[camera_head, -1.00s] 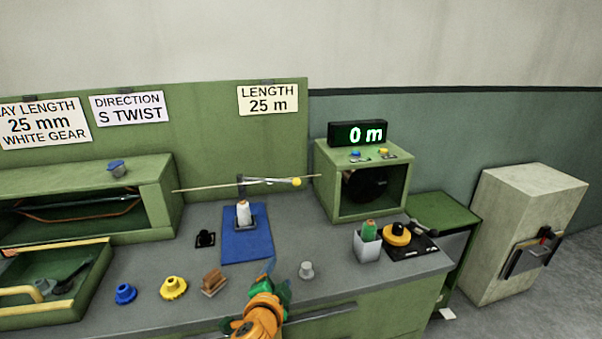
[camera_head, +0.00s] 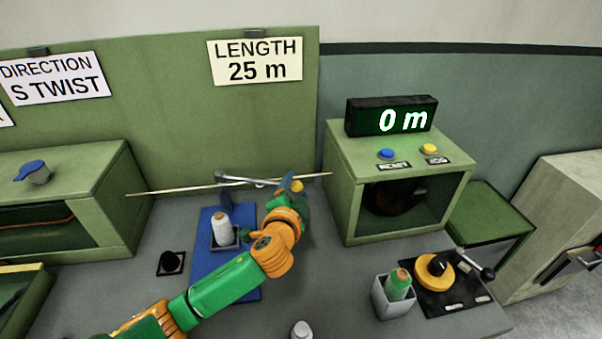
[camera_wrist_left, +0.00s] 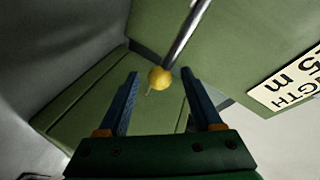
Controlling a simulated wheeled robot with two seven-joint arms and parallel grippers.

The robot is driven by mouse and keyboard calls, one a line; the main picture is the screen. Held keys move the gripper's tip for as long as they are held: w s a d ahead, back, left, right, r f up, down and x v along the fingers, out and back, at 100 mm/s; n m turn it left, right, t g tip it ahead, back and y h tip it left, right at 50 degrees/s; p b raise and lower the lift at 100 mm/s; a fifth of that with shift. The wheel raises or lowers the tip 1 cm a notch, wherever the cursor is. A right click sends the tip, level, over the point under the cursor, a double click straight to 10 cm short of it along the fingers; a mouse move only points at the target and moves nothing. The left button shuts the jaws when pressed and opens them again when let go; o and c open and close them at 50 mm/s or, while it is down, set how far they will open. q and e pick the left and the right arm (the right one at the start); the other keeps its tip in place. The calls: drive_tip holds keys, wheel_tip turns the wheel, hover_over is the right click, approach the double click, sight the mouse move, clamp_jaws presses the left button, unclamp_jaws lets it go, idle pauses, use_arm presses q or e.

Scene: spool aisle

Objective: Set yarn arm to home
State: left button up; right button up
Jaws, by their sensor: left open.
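The yarn arm (camera_head: 240,180) is a thin metal rod with a yellow ball at its right end, above the blue mat (camera_head: 206,275). The yellow ball (camera_head: 297,186) also shows in the left wrist view (camera_wrist_left: 159,78), between the finger tips. My left gripper (camera_head: 291,184) is open, its blue fingers on either side of the ball with a gap to each. In the left wrist view the fingers (camera_wrist_left: 158,95) are apart and the rod runs away upward from the ball. My right gripper is not in view.
A white yarn cone (camera_head: 222,231) stands in a holder on the mat, beside my left forearm. A green box (camera_head: 345,196) with buttons and a 0 m display (camera_head: 392,117) stands to the right. A green spool (camera_head: 398,285) in a grey cup is front right.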

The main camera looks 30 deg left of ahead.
use_arm(q)
drive_tip(key=shift+w+a, duration=0.2)
drive_tip(key=shift+w, duration=0.3)
drive_tip(key=x, duration=0.3)
drive_tip(key=shift+w+f, duration=0.15)
drive_tip(key=shift+f, duration=0.05)
drive_tip(key=shift+c, duration=1.1)
clamp_jaws()
